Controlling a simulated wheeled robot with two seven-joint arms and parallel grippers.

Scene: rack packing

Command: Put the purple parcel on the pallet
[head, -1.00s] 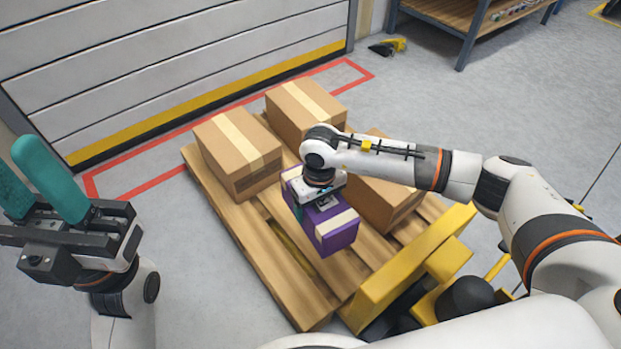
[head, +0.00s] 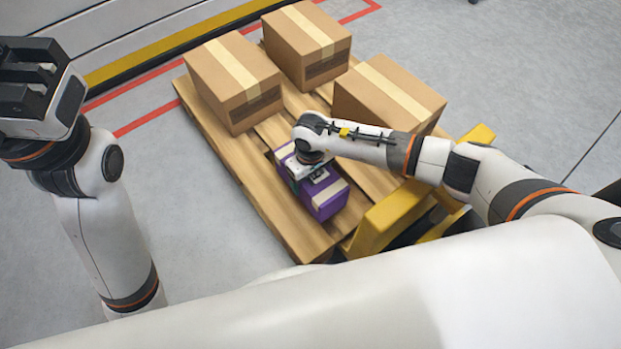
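The purple parcel (head: 328,200) has pale tape across it and is over the near part of the wooden pallet (head: 262,190), in front of the cardboard boxes. My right gripper (head: 309,172) is on top of it, pointing down, with a teal finger against its left side; it appears shut on the parcel. The parcel looks level and low over the planks; I cannot tell whether its underside touches them.
Three cardboard boxes stand on the pallet: one at left (head: 236,85), one at the back (head: 306,45) and one at right (head: 388,92). A yellow pallet jack (head: 385,218) is at the near right end. Bare planks show left of the parcel.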

